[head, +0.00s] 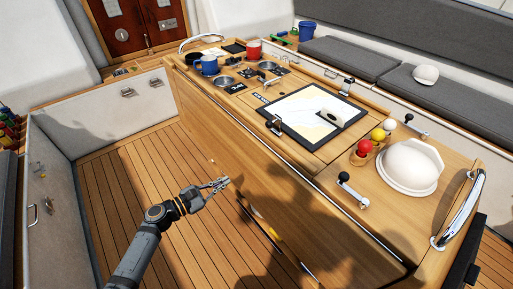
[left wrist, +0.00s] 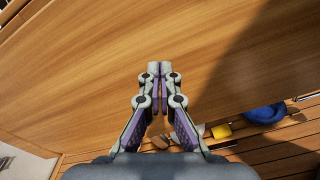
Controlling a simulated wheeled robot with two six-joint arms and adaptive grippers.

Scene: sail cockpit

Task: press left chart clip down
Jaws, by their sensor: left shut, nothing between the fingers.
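My left gripper (head: 224,183) is shut and empty in the head view, low beside the wooden side panel of the cockpit table. In the left wrist view the two fingertips (left wrist: 158,70) meet in front of bare wood. The left chart clip (head: 276,126) is a small dark and metal piece at the near left edge of the black chart board (head: 318,143). A white chart (head: 300,117) lies on the board. The gripper is apart from both clips, below and left of them. My right gripper is not in view.
The slatted floor (head: 115,190) is mostly open.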

